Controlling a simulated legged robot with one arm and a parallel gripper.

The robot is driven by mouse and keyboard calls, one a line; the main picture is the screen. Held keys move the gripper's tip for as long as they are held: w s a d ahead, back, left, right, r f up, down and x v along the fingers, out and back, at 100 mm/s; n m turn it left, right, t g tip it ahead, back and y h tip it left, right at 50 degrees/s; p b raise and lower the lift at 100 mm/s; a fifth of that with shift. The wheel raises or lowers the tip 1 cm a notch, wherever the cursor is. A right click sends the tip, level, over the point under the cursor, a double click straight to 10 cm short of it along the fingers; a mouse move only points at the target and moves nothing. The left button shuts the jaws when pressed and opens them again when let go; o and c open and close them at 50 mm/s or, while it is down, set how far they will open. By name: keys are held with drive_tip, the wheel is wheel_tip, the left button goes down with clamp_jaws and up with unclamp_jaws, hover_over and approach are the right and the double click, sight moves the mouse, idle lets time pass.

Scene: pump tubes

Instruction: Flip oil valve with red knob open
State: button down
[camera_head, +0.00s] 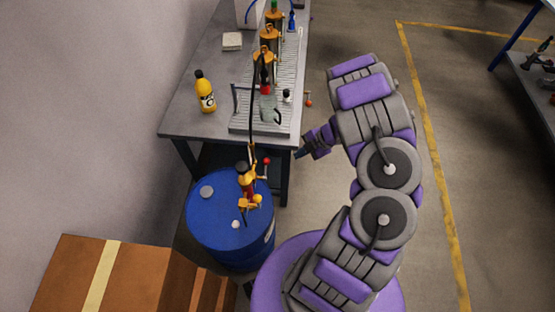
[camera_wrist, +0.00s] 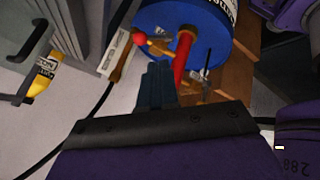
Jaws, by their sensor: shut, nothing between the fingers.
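A blue oil drum (camera_head: 212,222) stands in front of the workbench, with a yellow and red pump (camera_head: 247,183) on top. A small red knob (camera_head: 267,160) shows beside the upper part of the pump, and a yellow knob (camera_head: 257,198) lower down. My gripper (camera_head: 299,154) is shut and empty, to the right of the red knob and apart from it. In the wrist view, my closed fingers (camera_wrist: 158,72) point towards the drum (camera_wrist: 218,35). A red pump part (camera_wrist: 182,60) shows just right of the fingertips; I cannot tell contact there.
The grey workbench (camera_head: 185,118) holds a yellow bottle (camera_head: 205,94), a drip tray and several dispensers. Another orange-red knob (camera_head: 309,103) sticks out past the bench's right edge. Brown boxes (camera_head: 85,280) stand at lower left.

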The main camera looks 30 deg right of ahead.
drive_tip(key=w+r+b+x, duration=0.1)
drive_tip(key=w+b+x, duration=0.1)
drive_tip(key=x, duration=1.1)
